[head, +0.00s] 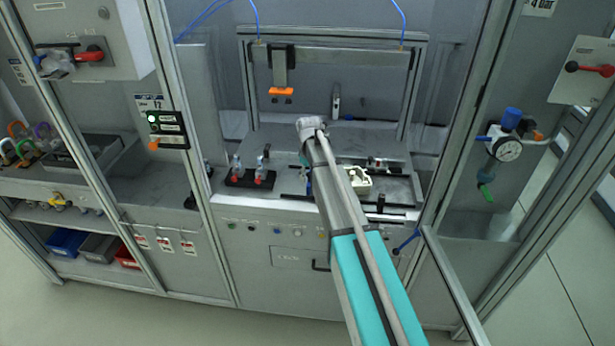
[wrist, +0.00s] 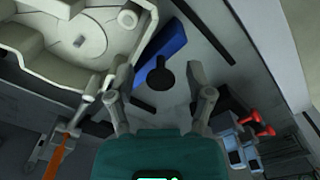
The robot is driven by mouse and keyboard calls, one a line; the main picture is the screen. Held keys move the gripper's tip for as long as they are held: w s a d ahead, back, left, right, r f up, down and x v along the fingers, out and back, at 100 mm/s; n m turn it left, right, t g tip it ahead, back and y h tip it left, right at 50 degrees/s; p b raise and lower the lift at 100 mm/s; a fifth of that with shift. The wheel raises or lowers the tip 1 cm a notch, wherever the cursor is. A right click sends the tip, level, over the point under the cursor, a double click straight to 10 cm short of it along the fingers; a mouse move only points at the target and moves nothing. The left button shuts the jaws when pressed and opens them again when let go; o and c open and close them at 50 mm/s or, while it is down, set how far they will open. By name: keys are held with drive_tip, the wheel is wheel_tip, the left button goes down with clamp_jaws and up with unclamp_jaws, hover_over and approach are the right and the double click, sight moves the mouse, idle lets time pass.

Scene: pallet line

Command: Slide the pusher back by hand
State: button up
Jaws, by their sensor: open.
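My gripper (wrist: 158,96) is open, with its two fingers spread apart and nothing between the tips in the wrist view. Beyond the tips, a blue bar (wrist: 163,52) lies at a slant on the grey plate, with a black round-headed piece (wrist: 160,73) at its lower end. I cannot tell for sure which part is the pusher; the blue bar may be it. A pale cast part (wrist: 62,48) lies beside the bar at upper left, near the left finger. It also shows in the head view (head: 357,178).
A small fixture (head: 379,163) sits right of the cast part. An overhead frame (head: 335,47) carries a unit with an orange tip (head: 281,91). Cabinet posts bound the opening.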

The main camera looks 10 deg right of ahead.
clamp_jaws()
drive_tip(key=shift+w, duration=0.1)
idle(0.4)
